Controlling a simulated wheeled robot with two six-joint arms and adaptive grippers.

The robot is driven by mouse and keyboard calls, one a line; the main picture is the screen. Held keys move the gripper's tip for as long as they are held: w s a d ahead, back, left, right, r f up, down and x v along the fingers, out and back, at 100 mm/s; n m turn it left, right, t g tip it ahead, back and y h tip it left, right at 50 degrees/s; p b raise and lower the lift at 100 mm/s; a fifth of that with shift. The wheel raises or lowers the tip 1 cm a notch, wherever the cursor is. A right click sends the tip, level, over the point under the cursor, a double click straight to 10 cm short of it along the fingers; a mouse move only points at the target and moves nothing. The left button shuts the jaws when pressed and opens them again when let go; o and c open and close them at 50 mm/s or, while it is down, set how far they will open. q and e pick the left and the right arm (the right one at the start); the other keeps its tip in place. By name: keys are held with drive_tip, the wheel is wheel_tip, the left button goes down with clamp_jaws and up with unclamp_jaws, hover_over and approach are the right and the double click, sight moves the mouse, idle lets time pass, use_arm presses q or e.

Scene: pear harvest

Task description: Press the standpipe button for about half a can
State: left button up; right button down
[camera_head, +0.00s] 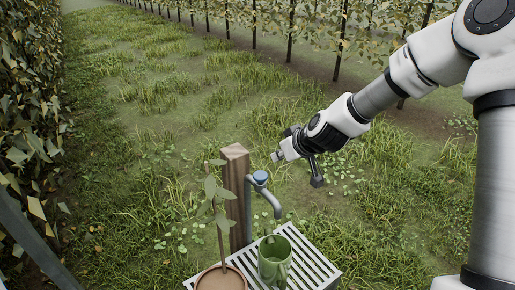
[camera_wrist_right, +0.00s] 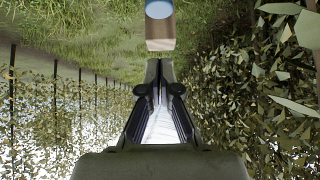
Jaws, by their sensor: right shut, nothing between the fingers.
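The standpipe is a grey curved pipe (camera_head: 270,200) on a wooden post (camera_head: 236,190), with a round blue button (camera_head: 260,177) on top. In the right wrist view the blue button (camera_wrist_right: 159,9) and the post top (camera_wrist_right: 160,32) show just beyond my fingertips. A green can (camera_head: 273,262) stands under the spout; I cannot tell its water level. My right gripper (camera_head: 277,156) is shut and empty, up and slightly to the right of the button in the head view, apart from it. Its closed fingers (camera_wrist_right: 160,66) show in the wrist view. My left gripper is not in view.
The can stands on a pale slatted grate (camera_head: 318,264). A potted seedling (camera_head: 221,280) is left of it, its leaves overlapping the post. A leafy hedge (camera_head: 30,110) lines the left side. Open grass (camera_head: 150,120) lies behind, with a row of trees at the back.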

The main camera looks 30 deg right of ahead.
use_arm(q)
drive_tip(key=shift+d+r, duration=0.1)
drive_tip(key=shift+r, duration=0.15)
use_arm(e)
drive_tip(key=shift+d+r, duration=0.1)
drive_tip(key=shift+r, duration=0.55)
drive_tip(key=b, duration=0.6)
approach(258, 172)
drive_tip(key=w+p, duration=0.1)
drive_tip(key=w, duration=0.1)
drive_tip(key=w+p, duration=0.1)
drive_tip(key=w, duration=0.1)
drive_tip(key=shift+a+r, duration=0.1)
drive_tip(key=shift+a, duration=0.1)
wheel_tip(258, 172, down, 4)
drive_tip(key=shift+w+f+p, duration=0.1)
drive_tip(key=shift+p, duration=0.35)
drive_tip(key=shift+f, duration=0.25)
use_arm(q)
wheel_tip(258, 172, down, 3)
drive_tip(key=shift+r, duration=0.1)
